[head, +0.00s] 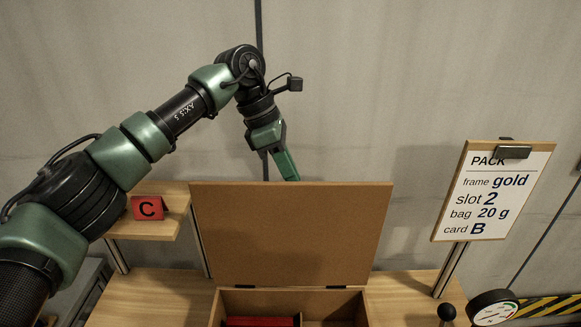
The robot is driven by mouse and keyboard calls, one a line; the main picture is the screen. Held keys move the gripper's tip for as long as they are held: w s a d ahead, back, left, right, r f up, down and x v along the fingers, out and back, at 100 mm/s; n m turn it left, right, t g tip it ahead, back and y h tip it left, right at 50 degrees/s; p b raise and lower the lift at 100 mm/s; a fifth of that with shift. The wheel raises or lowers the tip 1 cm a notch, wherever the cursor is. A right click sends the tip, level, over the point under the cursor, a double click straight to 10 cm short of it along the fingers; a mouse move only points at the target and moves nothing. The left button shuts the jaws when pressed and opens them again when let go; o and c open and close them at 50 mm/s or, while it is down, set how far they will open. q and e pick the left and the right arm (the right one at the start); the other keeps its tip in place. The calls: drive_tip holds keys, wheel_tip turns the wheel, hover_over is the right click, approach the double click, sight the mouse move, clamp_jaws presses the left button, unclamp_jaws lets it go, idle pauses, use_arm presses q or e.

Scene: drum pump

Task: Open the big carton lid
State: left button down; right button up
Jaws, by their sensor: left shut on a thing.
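The big carton lid (290,235) is a brown panel standing about upright, hinged along its bottom edge to the open carton (292,292). My left gripper (286,165) comes down at the lid's top edge, and its green finger runs out of sight behind the panel. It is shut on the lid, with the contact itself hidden. Inside the carton a red thing (260,322) shows at the bottom of the picture. My right gripper is not in view.
A PACK sign (493,192) stands on a post at the right. A round gauge (492,306) and a black knob (446,313) are at the lower right. The wooden table (150,297) is bare left of the carton.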

use_arm(q)
drive_tip(key=shift+s+f, duration=0.15)
drive_tip(key=shift+f, duration=0.35)
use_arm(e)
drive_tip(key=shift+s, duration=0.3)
use_arm(q)
drive_tip(key=c, duration=1.5)
unclamp_jaws()
drive_tip(key=shift+w, duration=0.3)
drive_tip(key=shift+a+r, duration=0.15)
drive_tip(key=shift+r, duration=0.4)
drive_tip(key=b+v, duration=0.1)
drive_tip(key=v, duration=0.5)
drive_tip(key=shift+w+a+r+b, duration=0.1)
drive_tip(key=shift+a+r+b, duration=0.05)
drive_tip(key=shift+r+b, duration=0.2)
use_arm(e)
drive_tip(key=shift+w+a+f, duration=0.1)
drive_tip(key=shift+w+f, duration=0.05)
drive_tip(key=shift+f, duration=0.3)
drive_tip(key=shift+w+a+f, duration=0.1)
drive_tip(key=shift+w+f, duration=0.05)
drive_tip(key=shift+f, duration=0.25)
use_arm(q)
drive_tip(key=shift+f, duration=0.15)
